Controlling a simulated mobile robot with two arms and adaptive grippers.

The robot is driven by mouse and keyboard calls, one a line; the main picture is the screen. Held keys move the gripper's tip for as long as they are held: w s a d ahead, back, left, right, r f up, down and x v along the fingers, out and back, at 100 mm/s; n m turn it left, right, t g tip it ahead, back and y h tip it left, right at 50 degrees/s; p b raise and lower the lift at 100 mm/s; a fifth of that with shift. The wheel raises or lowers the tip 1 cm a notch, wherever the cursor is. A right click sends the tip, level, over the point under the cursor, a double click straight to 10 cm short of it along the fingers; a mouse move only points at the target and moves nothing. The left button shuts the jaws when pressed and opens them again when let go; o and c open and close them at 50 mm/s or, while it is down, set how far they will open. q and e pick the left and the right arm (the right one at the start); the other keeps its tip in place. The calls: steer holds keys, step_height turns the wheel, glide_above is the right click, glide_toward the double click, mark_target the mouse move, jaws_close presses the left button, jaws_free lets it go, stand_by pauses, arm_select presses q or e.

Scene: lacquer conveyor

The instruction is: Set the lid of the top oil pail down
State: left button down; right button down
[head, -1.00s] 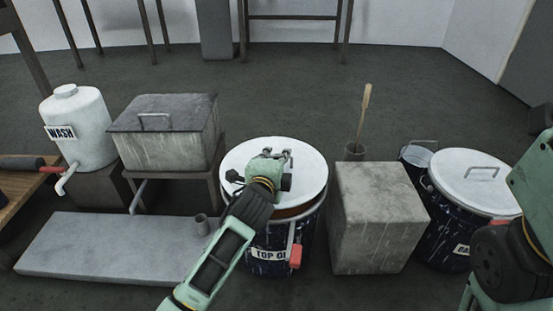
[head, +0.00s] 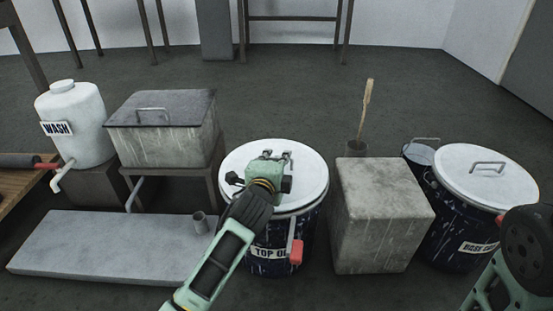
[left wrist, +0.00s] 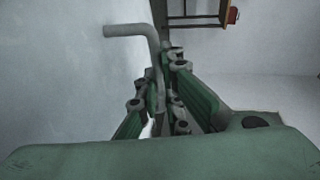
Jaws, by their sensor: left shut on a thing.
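The top oil pail (head: 270,262) is dark and speckled, with a label partly hidden by my left arm and a red-ended part at its front right. Its round white lid (head: 306,183) lies over the mouth, with no clear gap seen between lid and rim. My left gripper (head: 273,160) is over the lid's middle, shut on its handle. In the left wrist view, the bent grey handle (left wrist: 135,31) runs between my fingers (left wrist: 163,95) against the pale lid (left wrist: 65,75). My right gripper is out of view; only part of that arm shows at lower right.
A concrete block (head: 381,215) stands close to the pail's right. Beyond it is another dark pail (head: 455,220) with its white lid on. At left are a low grey slab (head: 105,248), a lidded box (head: 163,140) on a stand and the WASH tank (head: 75,120).

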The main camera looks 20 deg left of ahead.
arm_select(q)
steer(key=shift+f, duration=0.5)
steer(key=c, duration=1.8)
jaws_free()
steer(key=shift+c, duration=0.2)
